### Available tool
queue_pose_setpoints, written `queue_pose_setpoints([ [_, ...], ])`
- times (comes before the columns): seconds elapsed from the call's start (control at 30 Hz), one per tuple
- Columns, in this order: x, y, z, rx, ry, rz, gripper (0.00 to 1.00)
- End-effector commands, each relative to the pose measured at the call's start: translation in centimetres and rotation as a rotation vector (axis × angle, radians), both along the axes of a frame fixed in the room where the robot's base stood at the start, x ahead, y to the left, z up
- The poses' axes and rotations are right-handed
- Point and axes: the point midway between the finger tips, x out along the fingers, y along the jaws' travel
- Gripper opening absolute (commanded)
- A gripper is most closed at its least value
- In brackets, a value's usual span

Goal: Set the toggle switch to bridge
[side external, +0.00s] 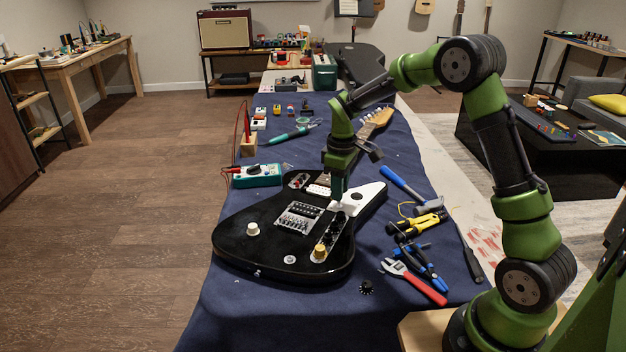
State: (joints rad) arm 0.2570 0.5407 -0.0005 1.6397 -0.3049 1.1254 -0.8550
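A black electric guitar (270,232) lies on a blue cloth on the bench. My gripper (337,198) points down over the guitar body, its fingertips close to the white plate (368,194) and the upper end of the control strip. I cannot tell whether they touch anything, and its finger gap is too small to read.
A cream knob (253,229) stands on the guitar's left side. The cloth's front left is clear.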

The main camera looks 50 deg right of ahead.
Motion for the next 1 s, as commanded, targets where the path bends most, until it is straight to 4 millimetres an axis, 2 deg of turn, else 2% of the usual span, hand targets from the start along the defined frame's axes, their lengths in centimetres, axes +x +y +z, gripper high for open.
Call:
queue_pose_setpoints([
  [0.5, 0.0, 0.0, 4.1, -0.002, -0.001, 0.001, 0.28],
  [1.0, 0.1, 0.0, 4.5, -0.002, -0.003, -0.028, 0.28],
])
